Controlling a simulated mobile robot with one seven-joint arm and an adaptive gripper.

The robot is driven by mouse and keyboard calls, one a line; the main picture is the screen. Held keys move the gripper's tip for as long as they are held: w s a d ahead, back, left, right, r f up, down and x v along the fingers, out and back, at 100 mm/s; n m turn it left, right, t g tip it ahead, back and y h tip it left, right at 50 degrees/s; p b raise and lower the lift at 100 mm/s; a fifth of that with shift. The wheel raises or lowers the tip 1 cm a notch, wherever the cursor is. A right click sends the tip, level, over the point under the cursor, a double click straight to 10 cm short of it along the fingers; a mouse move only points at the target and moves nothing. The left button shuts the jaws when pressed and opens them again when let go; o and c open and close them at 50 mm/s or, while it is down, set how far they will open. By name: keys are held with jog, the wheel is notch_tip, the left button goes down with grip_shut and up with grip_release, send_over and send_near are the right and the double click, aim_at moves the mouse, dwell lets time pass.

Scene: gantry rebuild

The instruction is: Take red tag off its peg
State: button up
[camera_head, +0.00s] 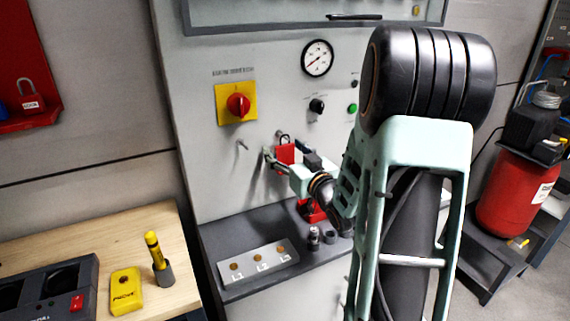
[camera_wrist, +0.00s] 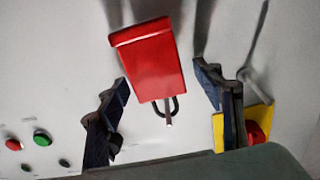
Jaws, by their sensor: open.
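The red tag (camera_head: 285,154) hangs by a dark loop on its peg on the grey panel. In the wrist view the tag (camera_wrist: 150,64) lies between the two fingers of my gripper (camera_wrist: 164,84), with visible gaps on both sides. The loop and peg tip (camera_wrist: 168,110) show at the tag's lower edge there, since that view is turned over. In the head view my gripper (camera_head: 284,160) is at the panel around the tag, open and not holding it. My gripper partly hides the tag's lower part there.
A bare peg (camera_head: 241,146) sticks out left of the tag. A yellow plate with a red rotary switch (camera_head: 238,104) is above left. A wooden bench (camera_head: 150,222) stands at left.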

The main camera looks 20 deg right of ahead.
jog(key=shift+c, duration=0.3)
jog(key=c, duration=1.2)
jog(key=shift+r, duration=0.1)
jog(key=shift+c, duration=0.2)
